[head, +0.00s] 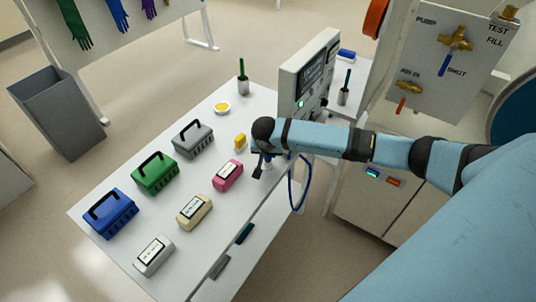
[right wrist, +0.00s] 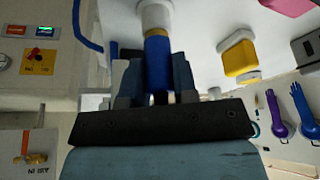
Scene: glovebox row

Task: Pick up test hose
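The test hose (head: 303,187) is a thin blue tube that hangs in a loop off the right edge of the white table. In the right wrist view its thick blue end (right wrist: 158,67) with a yellowish ring lies between the fingers of my right gripper (right wrist: 157,88). The fingers appear to touch both sides of it. A white round piece (right wrist: 155,14) sits directly at the far end of the blue part. In the head view my right gripper (head: 266,163) is at the table's right edge, and the wrist partly hides the hose end. My left gripper is not in view.
On the table (head: 130,215) stand blue (head: 110,214), green (head: 155,175) and grey (head: 193,140) cases, several labelled boxes, and a yellow block (head: 240,142). A grey instrument (head: 305,78) stands close beyond my right wrist. A valve panel (head: 450,60) is at the upper right.

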